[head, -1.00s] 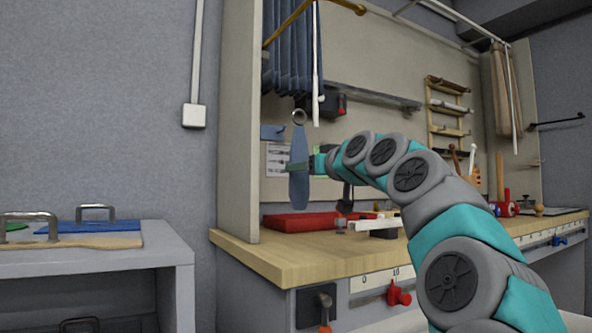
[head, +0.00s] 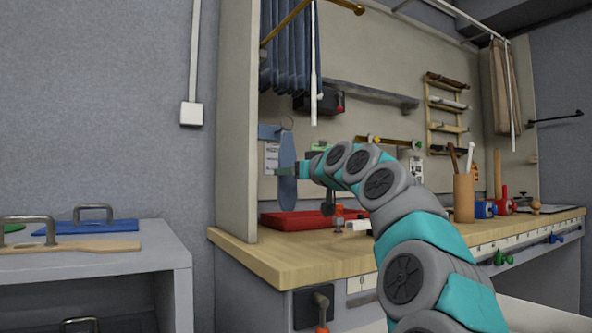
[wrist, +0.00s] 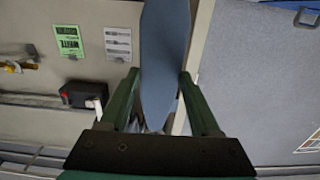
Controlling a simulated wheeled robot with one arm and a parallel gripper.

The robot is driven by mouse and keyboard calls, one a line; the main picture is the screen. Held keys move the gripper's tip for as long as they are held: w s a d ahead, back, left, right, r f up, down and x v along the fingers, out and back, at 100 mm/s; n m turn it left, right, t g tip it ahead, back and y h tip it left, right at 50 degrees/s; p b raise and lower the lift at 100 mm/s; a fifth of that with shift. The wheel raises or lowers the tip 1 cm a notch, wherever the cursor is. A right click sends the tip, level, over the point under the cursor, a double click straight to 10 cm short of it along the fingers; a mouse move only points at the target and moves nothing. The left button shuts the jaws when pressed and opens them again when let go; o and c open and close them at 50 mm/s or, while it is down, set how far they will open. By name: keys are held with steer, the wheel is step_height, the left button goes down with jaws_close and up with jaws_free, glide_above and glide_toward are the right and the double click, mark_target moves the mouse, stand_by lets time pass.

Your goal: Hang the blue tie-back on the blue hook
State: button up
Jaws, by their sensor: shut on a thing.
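The blue tie-back (head: 287,170) hangs upright in my gripper (head: 290,171), with a thin ring (head: 287,122) at its top. In the wrist view the tie-back (wrist: 164,60) fills the space between the two green fingers of my gripper (wrist: 160,85), which is shut on it. The blue hook (head: 269,132) is on the pale panel at the left end of the bench, just left of the ring. In the head view the ring looks close to the hook, but I cannot tell whether they touch.
A blue curtain (head: 288,50) hangs from a brass rod above. A red tray (head: 300,220) lies on the wooden bench (head: 290,257) below. A wooden holder (head: 464,197) with tools stands further right. A grey side table (head: 120,259) is at the left.

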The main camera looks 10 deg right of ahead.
steer(key=shift+p+x, duration=0.75)
steer(key=shift+x, duration=0.85)
steer(key=shift+w+a+f, duration=0.1)
steer(key=shift+w+f, duration=0.05)
steer(key=shift+w, duration=0.05)
jaws_close()
steer(key=shift+w+a+f+b, duration=0.15)
steer(key=shift+w+f+b, duration=0.4)
steer(key=shift+f, duration=0.35)
steer(key=o, duration=1.4)
jaws_free()
steer(key=shift+o, duration=0.2)
